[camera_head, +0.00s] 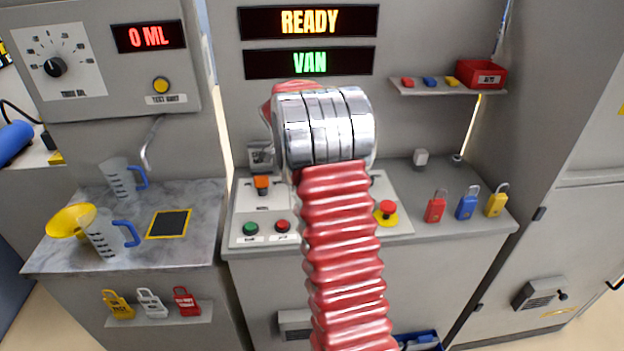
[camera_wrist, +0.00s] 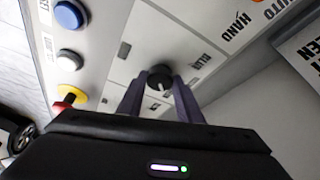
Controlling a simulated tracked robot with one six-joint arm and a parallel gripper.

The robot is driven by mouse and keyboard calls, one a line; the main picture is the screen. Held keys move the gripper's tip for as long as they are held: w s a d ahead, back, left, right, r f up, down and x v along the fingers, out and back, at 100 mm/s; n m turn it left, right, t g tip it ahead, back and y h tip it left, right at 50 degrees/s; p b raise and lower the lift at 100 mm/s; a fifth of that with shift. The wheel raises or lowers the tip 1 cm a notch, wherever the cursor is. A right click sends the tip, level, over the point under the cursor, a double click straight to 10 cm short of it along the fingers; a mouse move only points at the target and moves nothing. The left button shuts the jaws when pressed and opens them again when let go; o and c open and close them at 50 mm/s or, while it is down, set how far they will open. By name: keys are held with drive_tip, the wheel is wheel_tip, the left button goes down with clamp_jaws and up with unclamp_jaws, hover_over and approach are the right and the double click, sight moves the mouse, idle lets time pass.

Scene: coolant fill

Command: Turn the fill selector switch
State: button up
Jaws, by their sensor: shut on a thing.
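A black rotary selector switch (camera_wrist: 160,78) sits on a pale panel in the wrist view. Its white pointer mark shows, and printed labels stand around it, one reading HAND and one AUTO. My gripper (camera_wrist: 160,84) has its two purple fingers on either side of the knob, shut on it. In the head view my red bellows arm and silver wrist cover the middle of the control panel (camera_head: 262,213), so the switch and my fingertips are hidden there.
In the wrist view a blue button (camera_wrist: 69,15), a white button (camera_wrist: 69,61) and a red-and-yellow emergency stop (camera_wrist: 66,100) line the panel's left. Coloured padlocks (camera_head: 467,206) stand right of the panel.

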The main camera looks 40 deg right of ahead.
drive_tip(key=shift+w, duration=0.2)
drive_tip(key=o, duration=1)
drive_tip(key=shift+s, duration=0.1)
drive_tip(key=v, duration=1.3)
drive_tip(key=shift+a+r, duration=0.2)
drive_tip(key=shift+r, duration=0.1)
